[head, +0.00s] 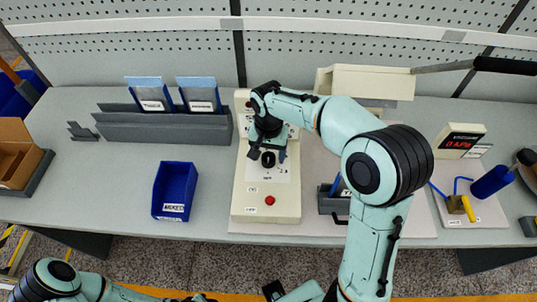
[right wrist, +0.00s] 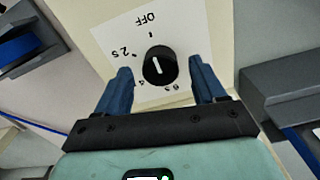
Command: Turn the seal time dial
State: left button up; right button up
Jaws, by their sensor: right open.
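The seal time dial is a round black knob (head: 268,158) with a white line, on a white label plate of the cream control box (head: 268,207). The right wrist view shows the knob (right wrist: 160,65) close, with OFF, 2 s and other marks around it. Its white line runs nearly up and down in that view, with OFF above. My right gripper (head: 268,147) is over the box at the knob. Its blue fingers (right wrist: 160,68) are open, one on each side of the knob, with visible gaps in the picture.
A red button (head: 270,200) sits on the box nearer the front edge. A blue bin (head: 175,190) and a grey rack (head: 165,126) with blue pouches stand to the left. A grey holder (head: 332,203) is close on the right. A long-handled sealer (head: 365,82) stands behind.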

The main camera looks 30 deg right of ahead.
jog(key=shift+f, duration=0.45)
jog(key=shift+c, duration=0.4)
jog(key=c, duration=1)
jog(key=n, duration=0.6)
jog(key=shift+r+p, duration=0.1)
jog(key=shift+p, duration=0.2)
pick_arm(q)
jog(key=shift+w+r, duration=0.55)
jog(key=shift+r, duration=0.1)
pick_arm(e)
jog(key=n, duration=0.5)
jog(key=shift+n, duration=0.4)
